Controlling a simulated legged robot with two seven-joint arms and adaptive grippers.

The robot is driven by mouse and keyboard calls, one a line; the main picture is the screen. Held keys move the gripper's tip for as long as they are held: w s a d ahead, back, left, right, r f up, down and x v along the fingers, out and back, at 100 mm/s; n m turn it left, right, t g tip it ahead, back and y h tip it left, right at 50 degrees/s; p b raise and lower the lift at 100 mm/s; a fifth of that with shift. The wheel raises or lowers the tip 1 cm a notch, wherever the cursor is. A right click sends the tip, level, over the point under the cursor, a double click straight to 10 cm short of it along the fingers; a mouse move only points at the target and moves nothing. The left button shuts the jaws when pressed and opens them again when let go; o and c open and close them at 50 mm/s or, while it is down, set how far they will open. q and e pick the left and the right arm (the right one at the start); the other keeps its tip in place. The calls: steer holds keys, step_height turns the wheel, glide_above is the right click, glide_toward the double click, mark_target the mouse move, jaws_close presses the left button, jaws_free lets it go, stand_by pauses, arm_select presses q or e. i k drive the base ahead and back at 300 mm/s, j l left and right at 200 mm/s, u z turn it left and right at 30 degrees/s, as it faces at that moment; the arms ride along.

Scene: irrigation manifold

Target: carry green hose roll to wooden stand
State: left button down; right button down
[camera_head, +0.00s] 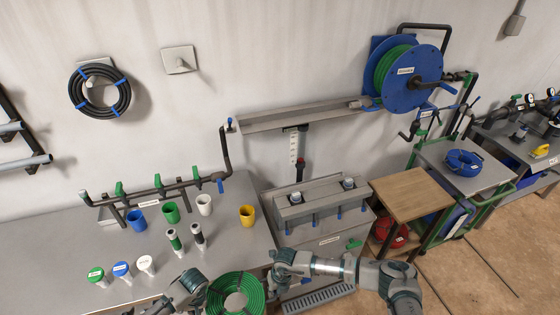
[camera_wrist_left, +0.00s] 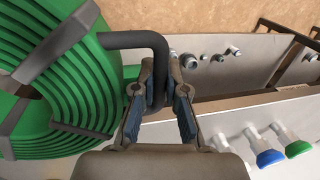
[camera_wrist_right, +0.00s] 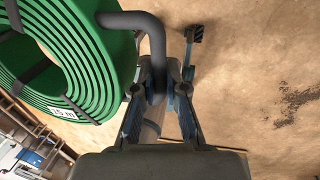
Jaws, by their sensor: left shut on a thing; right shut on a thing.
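The green hose roll (camera_head: 250,284) is at the bottom middle of the head view, between my two grippers and in front of the bench. My left gripper (camera_wrist_left: 160,88) is shut on a black bent handle (camera_wrist_left: 150,40) at one side of the roll (camera_wrist_left: 88,85). My right gripper (camera_wrist_right: 160,85) is shut on another dark handle (camera_wrist_right: 148,28) of the roll (camera_wrist_right: 85,65), which bears a length label. The wooden stand (camera_head: 410,192) is right of the roll and farther back; its top is bare. The roll's lower edge is cut off in the head view.
A grey bench (camera_head: 60,255) with cups and bottles is at left. A metal tank unit (camera_head: 322,215) stands between it and the stand. A red roll (camera_head: 390,230) is on the stand's lower shelf. A green-framed cart (camera_head: 480,185) holding a blue roll is beside it. Floor at right is clear.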

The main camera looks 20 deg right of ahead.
mark_target(413, 191)
steer(key=l, duration=1.25)
steer(key=i+l, duration=0.1)
steer(key=l, duration=0.45)
steer(key=i+l, duration=0.1)
steer(key=l, duration=0.4)
steer(key=i+l, duration=0.1)
steer(key=l, duration=0.95)
steer(key=i+l, duration=0.15)
steer(key=l, duration=0.4)
steer(key=i+l, duration=0.1)
steer(key=l, duration=0.4)
steer(key=i+l, duration=0.55)
